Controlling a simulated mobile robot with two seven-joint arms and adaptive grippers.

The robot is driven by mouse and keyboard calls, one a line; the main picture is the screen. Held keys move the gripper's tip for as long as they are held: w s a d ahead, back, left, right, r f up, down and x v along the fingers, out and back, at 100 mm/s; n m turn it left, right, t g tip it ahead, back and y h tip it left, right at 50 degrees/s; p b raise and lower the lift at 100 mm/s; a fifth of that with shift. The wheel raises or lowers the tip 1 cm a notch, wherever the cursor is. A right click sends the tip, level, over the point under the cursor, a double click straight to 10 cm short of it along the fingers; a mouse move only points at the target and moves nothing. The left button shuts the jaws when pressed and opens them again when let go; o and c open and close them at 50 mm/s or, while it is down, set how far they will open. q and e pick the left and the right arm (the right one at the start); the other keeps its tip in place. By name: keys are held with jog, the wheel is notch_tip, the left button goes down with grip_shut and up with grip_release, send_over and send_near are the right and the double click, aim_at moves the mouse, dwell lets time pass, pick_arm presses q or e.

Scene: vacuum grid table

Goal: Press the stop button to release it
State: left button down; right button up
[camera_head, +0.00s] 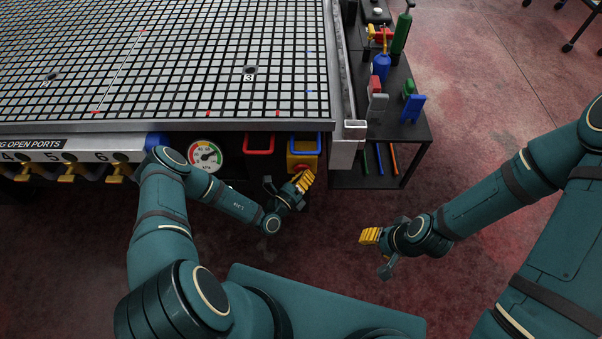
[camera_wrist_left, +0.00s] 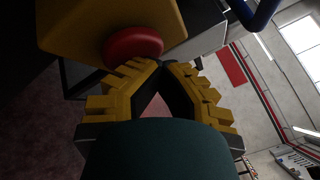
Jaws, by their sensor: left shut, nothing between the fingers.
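The red stop button (camera_wrist_left: 133,46) sits on a yellow housing (camera_wrist_left: 90,22) in the left wrist view. My left gripper (camera_head: 306,181) is just in front of the housing. Its fingertips meet in the left wrist view (camera_wrist_left: 160,65), shut and empty, close beside the button's rim; I cannot tell whether they touch it. My right gripper (camera_head: 369,236) is over open floor, away from the table; its opening is unclear.
The grid table (camera_head: 250,125) fills the upper left. A red handle (camera_head: 258,139), a blue handle (camera_head: 304,138), a gauge (camera_head: 205,156) and several brass valves (camera_head: 67,178) line its front. A black side stand (camera_head: 415,135) with clamps and bottles is at the right.

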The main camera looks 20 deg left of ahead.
pick_arm(q)
jog(key=shift+w+a+r, duration=0.25)
jog(key=shift+w+a, duration=0.1)
jog(key=s+d+p, duration=0.2)
jog(key=s, duration=0.4)
jog(key=shift+f, duration=0.25)
